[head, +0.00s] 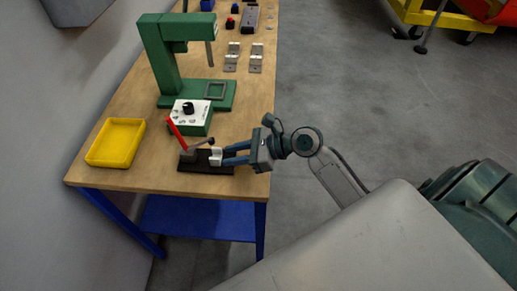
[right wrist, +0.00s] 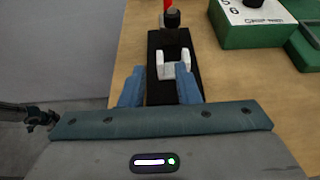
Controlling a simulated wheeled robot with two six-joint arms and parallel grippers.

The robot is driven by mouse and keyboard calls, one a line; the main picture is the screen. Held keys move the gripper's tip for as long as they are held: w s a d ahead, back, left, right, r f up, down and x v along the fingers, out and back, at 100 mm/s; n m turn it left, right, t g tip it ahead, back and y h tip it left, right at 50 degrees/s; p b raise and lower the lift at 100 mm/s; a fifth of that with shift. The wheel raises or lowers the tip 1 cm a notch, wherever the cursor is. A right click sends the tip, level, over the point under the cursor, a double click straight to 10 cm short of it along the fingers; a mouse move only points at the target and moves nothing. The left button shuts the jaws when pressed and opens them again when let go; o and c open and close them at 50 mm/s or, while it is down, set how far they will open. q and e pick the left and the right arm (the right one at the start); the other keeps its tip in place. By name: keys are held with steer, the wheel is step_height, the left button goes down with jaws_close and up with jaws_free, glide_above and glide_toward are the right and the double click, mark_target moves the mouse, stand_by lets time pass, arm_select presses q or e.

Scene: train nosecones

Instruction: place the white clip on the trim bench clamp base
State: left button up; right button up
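The white clip (head: 216,156) sits on the black clamp base (head: 222,169) at the near end of the bench. It also shows in the right wrist view (right wrist: 174,73), upright like a small U on the dark base (right wrist: 160,45). The clamp has a red lever (head: 177,133) and a black-tipped plunger (right wrist: 172,18) beyond the clip. My left gripper is not in view.
A green control box (head: 193,115) and a green press (head: 165,65) stand behind the clamp. A yellow tray (head: 116,143) lies at the left. Metal fixtures (head: 244,57) lie farther back. Bare wood (head: 250,110) is clear along the right edge.

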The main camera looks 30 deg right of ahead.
steer(key=shift+v, duration=3.85)
